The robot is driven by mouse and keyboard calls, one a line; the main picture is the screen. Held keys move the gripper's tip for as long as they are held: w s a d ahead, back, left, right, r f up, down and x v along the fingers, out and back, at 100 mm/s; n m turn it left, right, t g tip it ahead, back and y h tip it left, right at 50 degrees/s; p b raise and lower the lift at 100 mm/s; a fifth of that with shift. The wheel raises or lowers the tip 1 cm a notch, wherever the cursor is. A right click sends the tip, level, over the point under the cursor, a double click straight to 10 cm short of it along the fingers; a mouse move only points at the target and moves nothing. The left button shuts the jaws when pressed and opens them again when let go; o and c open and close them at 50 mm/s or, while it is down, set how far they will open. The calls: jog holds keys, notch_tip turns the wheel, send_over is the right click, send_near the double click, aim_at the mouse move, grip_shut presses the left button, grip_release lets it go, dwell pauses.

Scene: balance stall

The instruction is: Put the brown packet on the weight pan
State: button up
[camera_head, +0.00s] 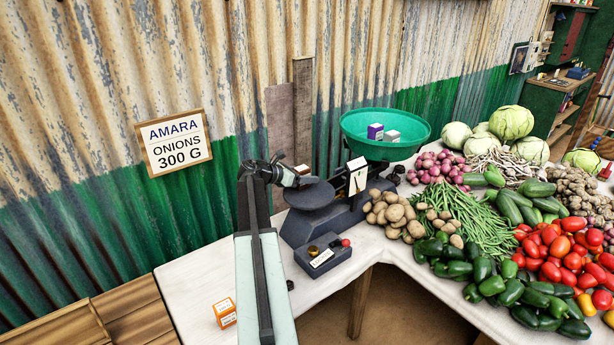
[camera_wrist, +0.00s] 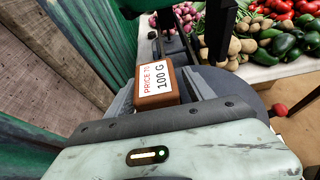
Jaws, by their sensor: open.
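The brown packet (camera_head: 302,169) has a white label reading 100 G, seen in the wrist view (camera_wrist: 148,95). My gripper (camera_head: 298,181) is open, with its fingers on either side of the packet in the wrist view (camera_wrist: 162,92). The weight pan (camera_head: 312,197) is the dark round plate on the left of the scale, directly by my gripper. Part of it also shows right of the fingers in the wrist view (camera_wrist: 238,84). The packet is at or over the pan's far side. My gripper hides its base, so I cannot tell whether it rests there.
The green goods pan (camera_head: 360,146) holds a purple box (camera_head: 375,131) and a grey-white box (camera_head: 392,136). A dark box with knobs (camera_head: 322,256) stands before the scale. An orange box (camera_head: 224,312) is at front left. Vegetables crowd the right; the table's left part is mostly clear.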

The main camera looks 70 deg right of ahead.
jog(key=p+v, duration=0.3)
jog(key=v, duration=0.7)
jog(key=shift+w+a+r+p, duration=0.1)
jog(key=shift+w+a+p, duration=0.2)
jog(key=shift+a, duration=0.15)
jog(key=w+a+f+m+t+y, duration=0.2)
jog(key=w+a+f, duration=0.2)
jog(key=w+a, duration=0.5)
jog(key=w+a+f+m+t+y, duration=0.1)
jog(key=w+a+f+m+t, duration=0.2)
jog(key=a, duration=1)
jog(key=w+a+f+m+t+y, duration=0.15)
jog(key=w+a+f, duration=0.25)
jog(key=w+a, duration=0.55)
jog(key=a+f+m+y, duration=0.1)
jog(key=a+m+y, duration=0.1)
jog(key=a, duration=1.7)
jog(key=s+a+f+m+y, duration=0.1)
jog(key=a+f+m+y, duration=0.1)
jog(key=a, duration=1.8)
jog(key=m+y, duration=0.1)
jog(key=y, duration=0.1)
jog(key=shift+a+f+t+y, duration=0.2)
jog(key=shift+f+t+y, duration=0.15)
